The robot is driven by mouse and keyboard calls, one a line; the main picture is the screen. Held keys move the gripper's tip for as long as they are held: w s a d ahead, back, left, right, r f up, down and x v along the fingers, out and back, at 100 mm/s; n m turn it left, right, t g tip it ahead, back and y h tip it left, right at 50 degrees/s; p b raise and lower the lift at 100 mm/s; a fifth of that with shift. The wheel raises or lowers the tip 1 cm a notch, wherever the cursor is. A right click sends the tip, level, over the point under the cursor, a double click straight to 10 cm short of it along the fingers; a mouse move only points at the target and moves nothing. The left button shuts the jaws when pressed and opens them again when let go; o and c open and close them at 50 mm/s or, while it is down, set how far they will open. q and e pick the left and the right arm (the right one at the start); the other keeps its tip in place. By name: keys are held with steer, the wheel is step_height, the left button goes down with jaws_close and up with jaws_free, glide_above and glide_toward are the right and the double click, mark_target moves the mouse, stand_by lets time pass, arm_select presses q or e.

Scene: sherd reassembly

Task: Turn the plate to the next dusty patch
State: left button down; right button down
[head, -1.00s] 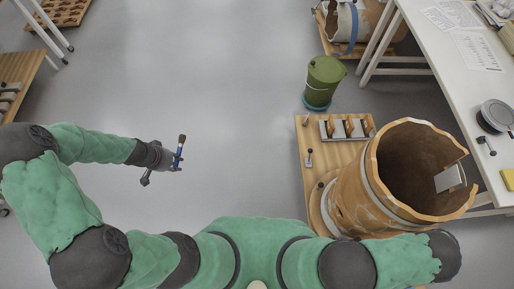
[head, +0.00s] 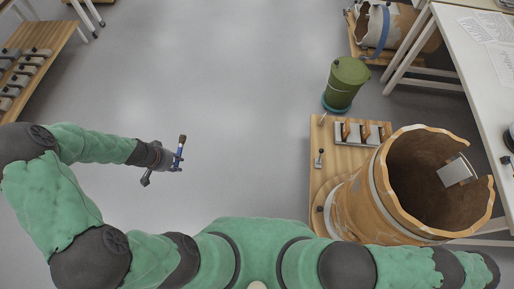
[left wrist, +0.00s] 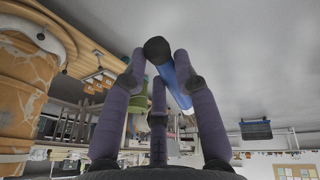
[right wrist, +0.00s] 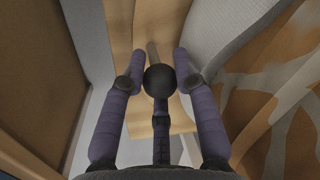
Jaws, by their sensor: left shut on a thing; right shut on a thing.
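The big broken clay jar (head: 360,207) stands on a round plate (head: 329,212) over a wooden base, partly hidden by the jar and my arm. Pale bands and patches run over the jar's wall. No dusty patch can be told apart. My left gripper (head: 173,160) is shut on a blue-handled brush (head: 179,153), held out over open floor, far left of the jar. The brush also shows in the left wrist view (left wrist: 181,82). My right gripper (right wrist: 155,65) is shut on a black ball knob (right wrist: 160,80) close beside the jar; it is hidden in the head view.
A green bin (head: 346,84) stands behind. A white table (head: 470,50) is at the right. The floor at centre is clear.

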steer(key=shift+s+d+n, duration=0.2)
steer(key=shift+d+n, duration=0.4)
steer(key=shift+d, duration=0.6)
steer(key=shift+d, duration=0.15)
steer(key=c, duration=0.9)
jaws_free()
steer(key=shift+c, duration=0.2)
steer(key=shift+r, duration=0.1)
steer(key=shift+d+r, duration=0.1)
steer(key=shift+r, duration=0.1)
step_height(320, 180, up, 11)
steer(key=s+d, duration=0.1)
steer(key=shift+s, duration=0.35)
steer(key=shift+d+r, duration=0.1)
